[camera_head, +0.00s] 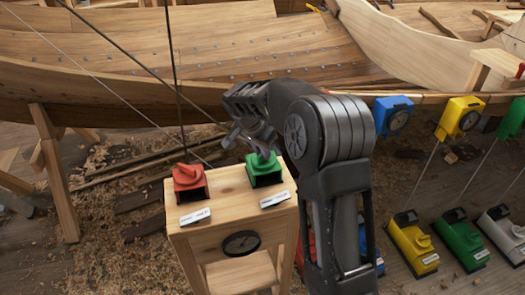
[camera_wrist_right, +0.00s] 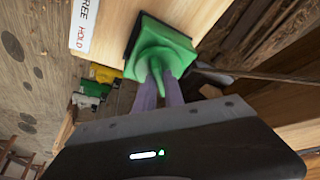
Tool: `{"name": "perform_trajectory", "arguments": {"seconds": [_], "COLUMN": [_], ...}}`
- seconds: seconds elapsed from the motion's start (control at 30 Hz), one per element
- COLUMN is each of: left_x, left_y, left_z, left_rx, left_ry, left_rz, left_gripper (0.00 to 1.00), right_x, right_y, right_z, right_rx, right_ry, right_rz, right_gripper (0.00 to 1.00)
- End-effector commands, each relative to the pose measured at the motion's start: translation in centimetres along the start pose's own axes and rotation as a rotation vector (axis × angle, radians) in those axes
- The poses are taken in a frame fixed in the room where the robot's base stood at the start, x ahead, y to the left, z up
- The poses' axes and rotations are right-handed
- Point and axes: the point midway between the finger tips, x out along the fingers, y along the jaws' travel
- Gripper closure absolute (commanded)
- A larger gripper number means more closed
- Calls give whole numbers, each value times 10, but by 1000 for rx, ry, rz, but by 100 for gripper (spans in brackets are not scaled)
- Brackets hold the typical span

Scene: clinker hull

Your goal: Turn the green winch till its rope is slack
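A green knob-like fitting (camera_head: 263,172), apparently a winch, sits on the wooden stand (camera_head: 232,195), beside a red one (camera_head: 190,181). My right gripper (camera_head: 262,152) reaches down onto the green one's top. In the right wrist view, its two purple-grey fingers (camera_wrist_right: 160,92) lie on either side of the green winch's raised handle (camera_wrist_right: 155,62), appearing closed on it. A white label (camera_wrist_right: 84,24) beside it reads "FREE" and "HOLD". Another green device (camera_head: 460,243) stands on the floor at right, with a line rising from it. My left gripper is not in view.
The stand has a round dark gauge (camera_head: 241,243) on its front. A wooden boat hull (camera_head: 200,60) fills the back. Blue (camera_head: 392,115) and yellow (camera_head: 461,117) boxes hang along its edge. Yellow (camera_head: 412,243) and grey (camera_head: 503,233) floor devices flank the green one. Several straight lines cross at upper left.

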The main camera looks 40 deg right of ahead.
Motion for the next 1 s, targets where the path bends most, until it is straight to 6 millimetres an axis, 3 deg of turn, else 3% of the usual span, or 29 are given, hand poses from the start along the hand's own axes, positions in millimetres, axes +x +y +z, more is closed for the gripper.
{"name": "perform_trajectory", "arguments": {"seconds": [0.13, 0.73, 1.0], "left_x": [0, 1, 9], "left_y": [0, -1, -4], "left_z": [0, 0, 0], "left_rx": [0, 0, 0], "left_ry": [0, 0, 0], "left_rz": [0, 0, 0], "left_gripper": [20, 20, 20], "right_x": [0, 0, 1], "right_y": [0, 0, 1], "right_z": [0, 0, 0], "right_rx": [0, -11, -93], "right_ry": [0, 0, 1], "right_rz": [0, -5, -40], "right_gripper": [100, 100, 100]}}
